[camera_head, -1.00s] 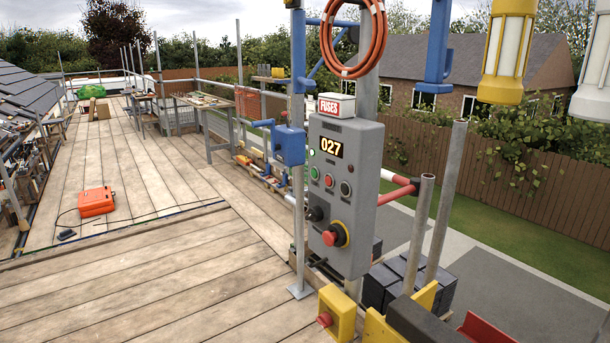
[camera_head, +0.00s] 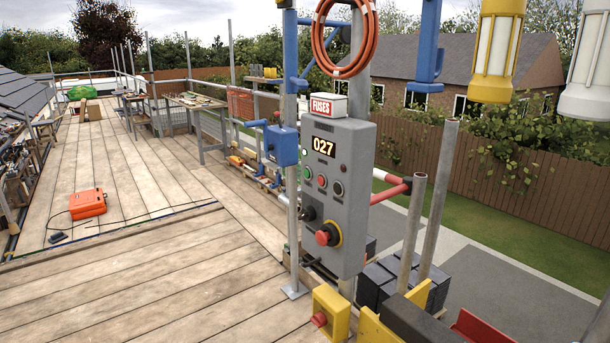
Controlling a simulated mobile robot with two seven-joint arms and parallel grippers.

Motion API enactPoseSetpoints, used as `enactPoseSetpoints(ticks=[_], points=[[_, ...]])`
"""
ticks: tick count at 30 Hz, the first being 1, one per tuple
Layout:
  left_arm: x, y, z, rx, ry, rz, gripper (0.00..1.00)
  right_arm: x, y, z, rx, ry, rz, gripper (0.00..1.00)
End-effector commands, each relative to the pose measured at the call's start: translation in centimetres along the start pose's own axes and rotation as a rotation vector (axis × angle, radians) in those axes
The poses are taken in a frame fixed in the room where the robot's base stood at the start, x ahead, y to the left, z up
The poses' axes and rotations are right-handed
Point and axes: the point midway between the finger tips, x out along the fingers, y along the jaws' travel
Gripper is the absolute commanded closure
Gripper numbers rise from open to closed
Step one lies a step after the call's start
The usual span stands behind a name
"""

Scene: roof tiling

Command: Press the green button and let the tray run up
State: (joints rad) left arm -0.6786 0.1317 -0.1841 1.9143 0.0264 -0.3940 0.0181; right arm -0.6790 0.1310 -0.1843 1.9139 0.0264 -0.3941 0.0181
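The grey control box (camera_head: 339,195) stands on a post right of centre. Its display (camera_head: 324,147) reads 027. The green button (camera_head: 307,173) is the left one in a row, beside a red button (camera_head: 322,181) and a dark button (camera_head: 338,188). A black rotary knob (camera_head: 306,213) and a red mushroom button on a yellow ring (camera_head: 328,235) sit lower on the box. No tray that I can make out is in view. Neither of my grippers is in view.
An orange hose coil (camera_head: 340,38) hangs above the box, with a FUSES box (camera_head: 328,107) on top. A yellow box with a red button (camera_head: 331,313) is low in front. Steel poles (camera_head: 438,200) stand at right. The plank deck (camera_head: 130,275) is largely clear at left.

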Motion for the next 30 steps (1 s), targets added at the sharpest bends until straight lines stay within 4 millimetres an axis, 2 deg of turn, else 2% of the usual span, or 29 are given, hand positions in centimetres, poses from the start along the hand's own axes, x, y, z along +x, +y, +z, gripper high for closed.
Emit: enactPoseSetpoints(ticks=[1, 9, 30], points=[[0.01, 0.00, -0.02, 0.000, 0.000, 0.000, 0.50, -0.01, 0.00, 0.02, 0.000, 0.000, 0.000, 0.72], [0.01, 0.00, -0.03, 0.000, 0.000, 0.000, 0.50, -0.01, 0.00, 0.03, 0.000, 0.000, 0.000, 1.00], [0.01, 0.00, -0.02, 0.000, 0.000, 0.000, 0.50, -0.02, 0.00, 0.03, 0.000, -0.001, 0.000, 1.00]])
